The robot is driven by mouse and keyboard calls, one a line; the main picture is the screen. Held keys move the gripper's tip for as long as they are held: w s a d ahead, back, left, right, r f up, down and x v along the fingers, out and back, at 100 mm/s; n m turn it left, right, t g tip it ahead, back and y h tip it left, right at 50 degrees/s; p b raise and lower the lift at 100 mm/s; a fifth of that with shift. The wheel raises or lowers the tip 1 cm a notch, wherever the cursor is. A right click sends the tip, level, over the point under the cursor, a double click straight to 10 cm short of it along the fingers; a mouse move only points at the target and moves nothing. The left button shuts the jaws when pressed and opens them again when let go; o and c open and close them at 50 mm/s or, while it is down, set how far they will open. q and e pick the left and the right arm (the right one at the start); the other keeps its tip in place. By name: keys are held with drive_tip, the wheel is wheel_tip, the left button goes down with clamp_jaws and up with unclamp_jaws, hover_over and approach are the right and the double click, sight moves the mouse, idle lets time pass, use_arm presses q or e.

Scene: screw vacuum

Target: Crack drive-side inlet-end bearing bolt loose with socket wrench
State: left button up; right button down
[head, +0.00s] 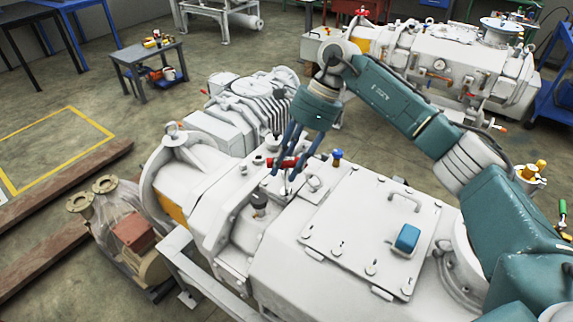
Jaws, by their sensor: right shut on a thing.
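My right gripper (281,178) reaches down from its teal arm over the white vacuum pump (270,262). Its two blue fingers are shut on a slim thing, taken to be the socket wrench; the fingers cover most of it and its ends are hard to make out. The fingertips are close above the pump's top, left of the bolted cover plate (345,215). A red part (288,162) shows right behind the fingers. The bearing bolt cannot be told apart at this size. My left gripper is not in view.
A blue box-like part (407,238) sits on the cover plate. A second pump (430,65) stands behind. A tool cart (148,60) is at the back left.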

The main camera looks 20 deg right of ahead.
drive_tip(key=shift+r+p, duration=1.45)
drive_tip(key=shift+r, duration=1.1)
drive_tip(key=shift+f, duration=0.15)
